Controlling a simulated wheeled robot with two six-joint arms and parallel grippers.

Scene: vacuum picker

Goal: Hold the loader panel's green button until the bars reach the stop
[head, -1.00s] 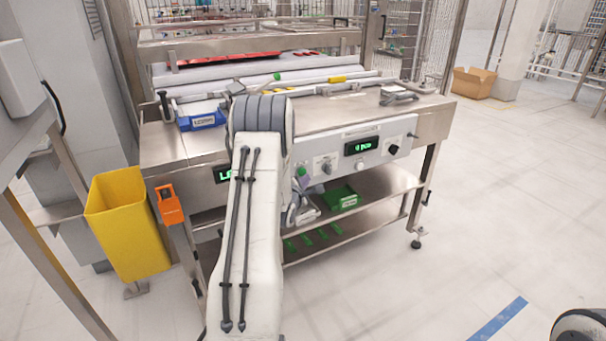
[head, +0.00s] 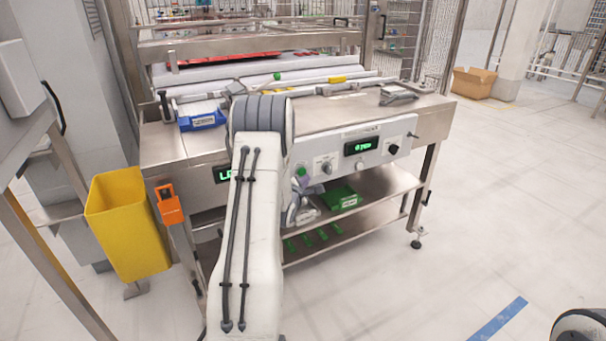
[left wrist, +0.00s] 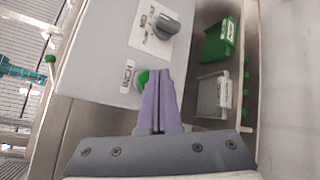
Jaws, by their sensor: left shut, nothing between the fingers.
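The loader panel (head: 345,153) is the grey front face of a steel bench. Its green button (head: 301,171) shows just right of my left arm, and in the left wrist view (left wrist: 142,78) it is partly covered by my fingertips. My left gripper (head: 303,182) is shut and empty, its purple fingers (left wrist: 158,78) pointing at the button. The fingertips overlap the button in the picture; I cannot tell how far it is pressed. A lit green display (head: 361,146) is on the panel, its characters blurred. I cannot make out the bars and stop for certain.
A grey knob (head: 327,167) sits right of the button. A green box (head: 342,199) stands on the lower shelf. A yellow bin (head: 128,224) and an orange holder (head: 169,204) are at the left.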

